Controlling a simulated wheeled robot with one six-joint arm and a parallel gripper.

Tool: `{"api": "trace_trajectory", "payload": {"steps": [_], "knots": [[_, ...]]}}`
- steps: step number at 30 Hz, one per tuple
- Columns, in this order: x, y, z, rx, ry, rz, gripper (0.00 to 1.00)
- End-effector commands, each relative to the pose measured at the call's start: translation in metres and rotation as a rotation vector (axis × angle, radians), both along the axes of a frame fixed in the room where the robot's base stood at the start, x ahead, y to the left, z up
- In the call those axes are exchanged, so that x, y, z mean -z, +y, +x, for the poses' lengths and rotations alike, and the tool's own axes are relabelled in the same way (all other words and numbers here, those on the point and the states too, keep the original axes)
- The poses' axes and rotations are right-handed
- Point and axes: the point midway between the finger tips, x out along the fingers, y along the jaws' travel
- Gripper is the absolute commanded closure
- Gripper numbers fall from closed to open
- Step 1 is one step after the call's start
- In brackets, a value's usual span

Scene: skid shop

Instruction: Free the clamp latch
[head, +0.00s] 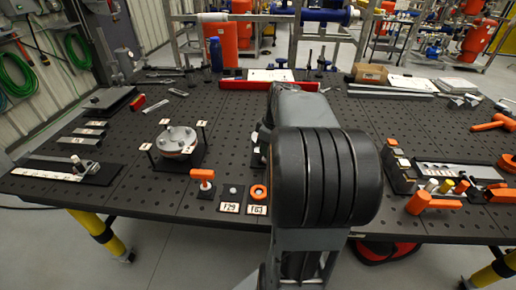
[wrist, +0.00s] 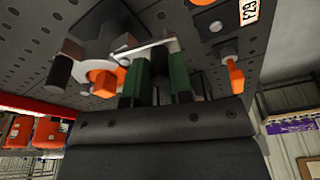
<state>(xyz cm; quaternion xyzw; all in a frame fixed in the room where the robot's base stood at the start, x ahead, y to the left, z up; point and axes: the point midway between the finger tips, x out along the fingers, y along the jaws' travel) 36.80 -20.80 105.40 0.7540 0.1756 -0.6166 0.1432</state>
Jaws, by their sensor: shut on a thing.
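In the wrist view, my gripper (wrist: 158,82) has its green-padded fingers closed around a narrow dark part. This seems to belong to the clamp latch, but most of it is hidden between the fingers. A light grey bar (wrist: 146,48) crosses right at the fingertips. Beside it, on the left, is a grey and orange fitting (wrist: 103,76) with a dark knob (wrist: 60,72). In the head view my own arm hides the gripper and what it holds.
The perforated black table (head: 120,205) carries a round flanged fitting (head: 177,141) at left, an orange-handled valve (head: 203,180) and an orange ring (head: 258,192) in front. A red rail (head: 240,85) lies behind. An orange handle (wrist: 236,76) is near the gripper in the wrist view.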

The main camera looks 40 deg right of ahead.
Motion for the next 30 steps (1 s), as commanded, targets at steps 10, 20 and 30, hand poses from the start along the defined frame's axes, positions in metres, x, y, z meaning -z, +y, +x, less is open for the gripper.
{"api": "trace_trajectory", "payload": {"steps": [10, 20, 30], "knots": [[0.0005, -0.0014, -0.0018, 0.001, 0.002, 0.001, 0.88], [0.0004, -0.0073, -0.0074, 0.0, 0.002, 0.001, 0.88], [0.0002, -0.0073, -0.0071, 0.0, 0.001, 0.0, 0.59]]}}
